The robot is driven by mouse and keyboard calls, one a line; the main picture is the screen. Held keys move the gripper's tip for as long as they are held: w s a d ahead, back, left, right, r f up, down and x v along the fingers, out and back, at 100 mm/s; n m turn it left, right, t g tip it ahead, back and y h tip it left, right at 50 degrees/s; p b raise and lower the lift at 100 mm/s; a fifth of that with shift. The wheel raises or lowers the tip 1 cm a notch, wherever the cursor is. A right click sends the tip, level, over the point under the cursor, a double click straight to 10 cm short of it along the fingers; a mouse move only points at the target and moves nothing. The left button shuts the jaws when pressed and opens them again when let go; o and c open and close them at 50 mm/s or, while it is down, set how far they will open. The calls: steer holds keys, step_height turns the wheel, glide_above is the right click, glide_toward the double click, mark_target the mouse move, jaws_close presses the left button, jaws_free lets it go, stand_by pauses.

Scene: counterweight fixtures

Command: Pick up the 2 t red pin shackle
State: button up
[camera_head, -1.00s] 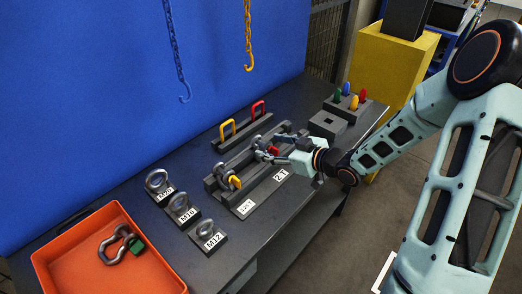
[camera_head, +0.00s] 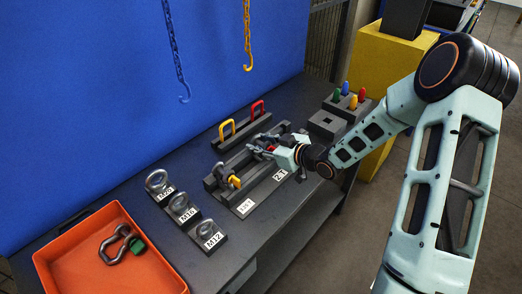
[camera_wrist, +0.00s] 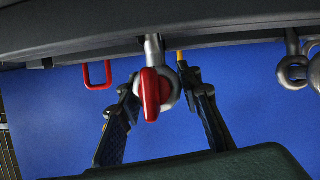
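The 2 t red pin shackle (camera_head: 270,148) sits in the dark rack behind the "2 T" label (camera_head: 280,174). In the wrist view the shackle (camera_wrist: 152,95) shows a red pin head in front of a grey metal bow. My gripper (camera_wrist: 159,82) has one finger on each side of it. The left fingertip looks slightly apart from the red head. The right fingertip is close to the grey bow, and I cannot tell whether it touches. In the head view my gripper (camera_head: 262,145) reaches into the rack and partly hides the shackle.
A yellow pin shackle (camera_head: 234,181) sits in the rack to the left. Behind stand a yellow handle (camera_head: 228,130) and a red handle (camera_head: 257,110). Labelled eyebolts (camera_head: 183,207) and an orange tray (camera_head: 85,236) are at left. A grey block (camera_head: 327,124) stands at right.

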jaws_close()
steer(key=shift+r, duration=0.15)
